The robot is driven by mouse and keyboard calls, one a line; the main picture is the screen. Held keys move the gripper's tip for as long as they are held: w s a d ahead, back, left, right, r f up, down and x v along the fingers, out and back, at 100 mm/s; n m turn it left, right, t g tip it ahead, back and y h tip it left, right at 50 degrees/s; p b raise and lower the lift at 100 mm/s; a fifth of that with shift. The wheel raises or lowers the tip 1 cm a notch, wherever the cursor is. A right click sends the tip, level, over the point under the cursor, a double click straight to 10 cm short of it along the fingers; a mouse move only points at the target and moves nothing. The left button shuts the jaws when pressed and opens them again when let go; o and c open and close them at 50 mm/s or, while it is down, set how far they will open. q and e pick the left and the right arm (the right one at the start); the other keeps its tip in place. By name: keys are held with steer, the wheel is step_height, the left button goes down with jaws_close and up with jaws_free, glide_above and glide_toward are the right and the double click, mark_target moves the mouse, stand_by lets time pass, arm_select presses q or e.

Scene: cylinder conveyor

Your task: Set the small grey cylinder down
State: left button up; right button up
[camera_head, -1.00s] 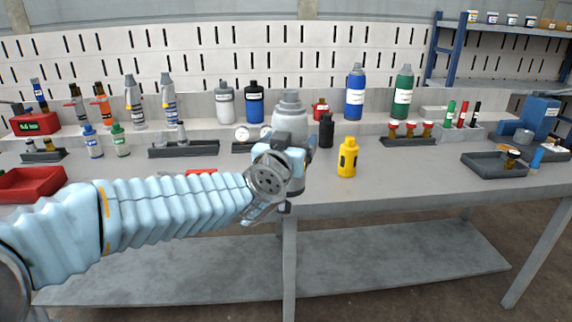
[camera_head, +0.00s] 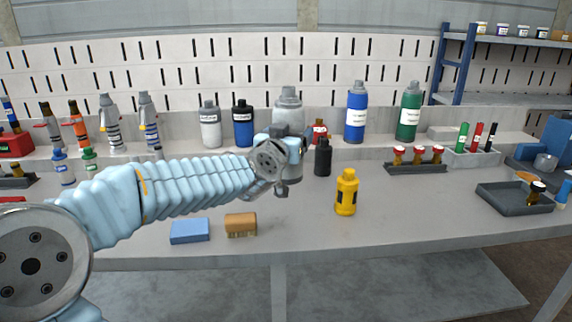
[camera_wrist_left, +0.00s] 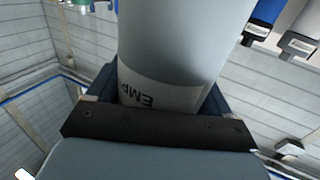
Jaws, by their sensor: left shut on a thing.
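The grey cylinder (camera_head: 289,98) is upright in the head view, over the back half of the bench. My left gripper (camera_head: 303,143) is shut around its middle and hides part of it. Its lower end shows just below the gripper, close to the bench top; I cannot tell whether it touches. In the left wrist view the cylinder (camera_wrist_left: 183,45) fills the middle between the fingers of my left gripper (camera_wrist_left: 160,98), with a pale label partly reading "EMP". My right gripper is not in view.
A black bottle (camera_head: 323,158) stands close right of the cylinder, and a yellow bottle (camera_head: 346,195) stands nearer the front. A blue block (camera_head: 190,231) and a brown block (camera_head: 240,225) lie near the front edge. The bench (camera_head: 420,210) is clear right of the yellow bottle.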

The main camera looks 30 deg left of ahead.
arm_select(q)
steer(key=w+a+f+b, duration=0.2)
steer(key=w+f, duration=0.3)
steer(key=f, duration=0.4)
steer(key=shift+a+f, duration=0.15)
steer(key=shift+a, duration=0.55)
steer(key=shift+f, duration=0.15)
steer(key=o, duration=1.1)
steer(key=shift+f, duration=0.1)
steer(key=o, duration=0.4)
steer(key=shift+c, duration=0.2)
